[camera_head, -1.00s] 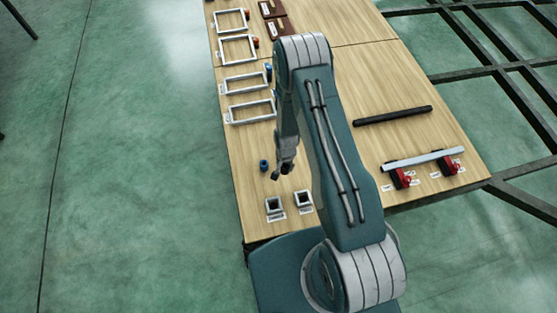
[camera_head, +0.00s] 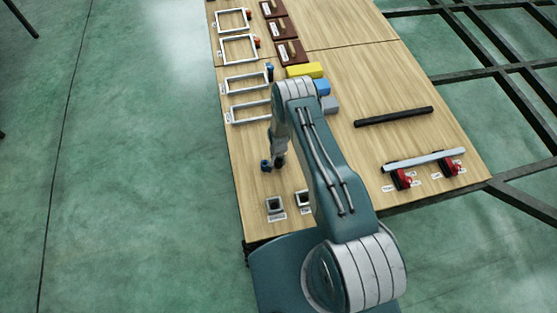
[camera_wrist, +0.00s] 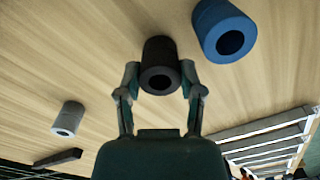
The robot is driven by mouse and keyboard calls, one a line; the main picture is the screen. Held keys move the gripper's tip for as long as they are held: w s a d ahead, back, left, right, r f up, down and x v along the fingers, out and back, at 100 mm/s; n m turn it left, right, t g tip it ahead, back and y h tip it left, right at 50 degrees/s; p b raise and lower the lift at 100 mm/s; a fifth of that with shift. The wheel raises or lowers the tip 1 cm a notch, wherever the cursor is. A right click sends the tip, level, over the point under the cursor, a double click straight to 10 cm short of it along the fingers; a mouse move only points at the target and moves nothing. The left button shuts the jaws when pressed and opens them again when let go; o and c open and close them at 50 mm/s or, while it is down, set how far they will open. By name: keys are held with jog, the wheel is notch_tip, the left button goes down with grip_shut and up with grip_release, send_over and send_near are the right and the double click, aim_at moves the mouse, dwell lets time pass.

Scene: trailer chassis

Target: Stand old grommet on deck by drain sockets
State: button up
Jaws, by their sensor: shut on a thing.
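My gripper (camera_wrist: 160,90) is shut on a black, hollow cylindrical grommet (camera_wrist: 159,65) in the wrist view. Its round opening faces the camera; whether its base touches the deck is unclear. A larger blue grommet (camera_wrist: 225,31) stands on the wooden deck (camera_wrist: 110,40) close to its right. In the head view my gripper (camera_head: 279,163) is low over the deck, just right of the blue grommet (camera_head: 265,165); the black one is hard to make out there. Two square drain sockets (camera_head: 275,205) (camera_head: 304,198) are nearer the deck's front edge, the right one partly covered by my arm.
White frames (camera_head: 250,111) line the deck's left side. Yellow (camera_head: 304,70), blue and grey blocks are behind my arm. A black bar (camera_head: 393,116) and a pale bar on red clamps (camera_head: 402,179) lie right. A grey cylinder (camera_wrist: 68,117) shows in the wrist view.

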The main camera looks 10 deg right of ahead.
jog(key=shift+d, duration=0.15)
jog(key=o, duration=1.2)
jog(key=shift+f, duration=0.1)
jog(key=shift+c, duration=0.2)
